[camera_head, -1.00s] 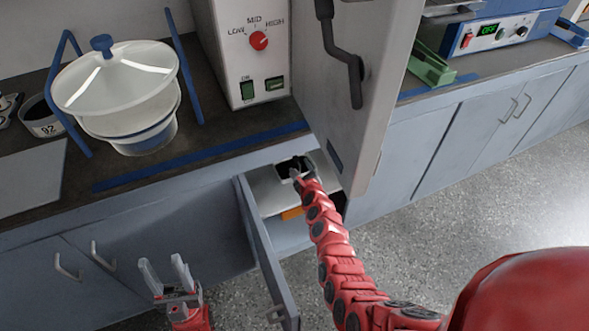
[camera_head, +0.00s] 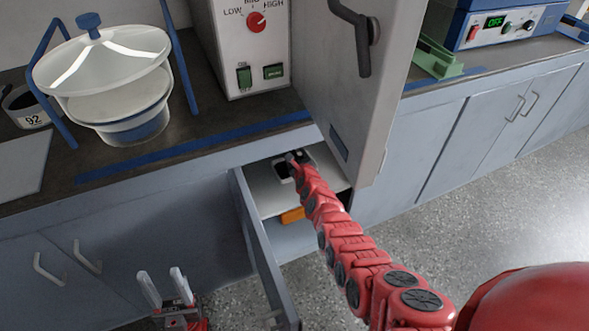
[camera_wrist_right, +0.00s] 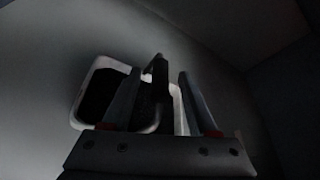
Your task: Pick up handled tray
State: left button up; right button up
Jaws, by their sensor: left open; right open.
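The handled tray is a small white-rimmed tray with a dark inside (camera_head: 281,172) on the pale shelf of the open lower cabinet. In the right wrist view its white rim (camera_wrist_right: 84,82) and dark upright handle (camera_wrist_right: 157,70) show. My right gripper (camera_wrist_right: 158,76) is open, with one finger on each side of the handle; the dim light hides whether they touch it. In the head view this gripper (camera_head: 292,160) reaches over the tray and hides part of it. My left gripper (camera_head: 160,275) is open and empty, low in front of the cabinets.
The cabinet door (camera_head: 263,250) stands open left of the shelf. An orange object (camera_head: 292,215) lies below the shelf. Above, a large grey door with a handle (camera_head: 365,100) hangs open. A lidded white tub (camera_head: 105,75) stands on the counter (camera_head: 185,140).

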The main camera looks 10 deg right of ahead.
jog(key=shift+c, duration=0.3)
grip_shut()
dwell(1.1)
